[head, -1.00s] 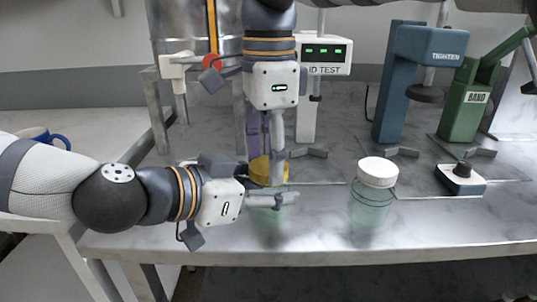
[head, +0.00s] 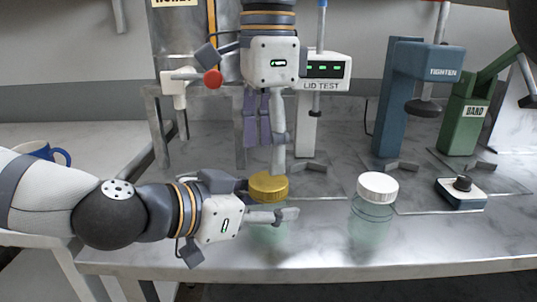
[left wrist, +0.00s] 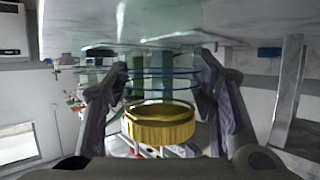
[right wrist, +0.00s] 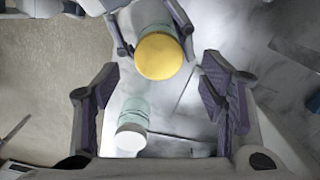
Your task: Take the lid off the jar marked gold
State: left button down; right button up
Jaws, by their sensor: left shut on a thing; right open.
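The jar with the gold lid (head: 268,187) stands upright near the front of the bench. Its pale green glass body (head: 270,238) is partly hidden by my left gripper (head: 270,214), which is shut around it from the left, below the lid. The left wrist view shows the gold lid (left wrist: 160,124) on the jar, with a finger on each side of the glass. My right gripper (head: 266,152) points down above the lid, open and empty. In the right wrist view the gold lid (right wrist: 160,57) lies below and beyond its spread fingers. No marking on the jar is readable.
A second jar with a white lid (head: 377,187) stands to the right. Behind are the lid test stand (head: 325,70), a blue tighten press (head: 398,100) and a green band press (head: 466,120). A small knob box (head: 460,193) sits at right. A blue mug (head: 45,153) is at far left.

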jog(key=w+a+r+m+t+y, duration=0.2)
jog(key=a+r+m+t+y, duration=0.1)
jog(key=a+r+y, duration=1.3)
jog(key=w+r+m+t+h, duration=0.1)
jog(key=w+r+m+t, duration=0.45)
jog(key=r+m, duration=0.3)
jog(key=w+r+m+t, duration=0.4)
jog(key=r+m+t, duration=0.3)
jog(key=r, duration=0.2)
jog(key=w+d+m+t+h, duration=0.2)
jog(key=w+d+m+h, duration=0.1)
jog(key=m+h, duration=0.25)
jog(key=m+g+h, duration=1)
jog(key=m+g, duration=0.1)
jog(key=g, duration=0.7)
send_over(268, 180)
jog(key=shift+t, duration=0.25)
notch_tip(268, 180, down, 31)
jog(key=shift+r, duration=0.2)
notch_tip(268, 180, down, 8)
jog(key=shift+r, duration=0.15)
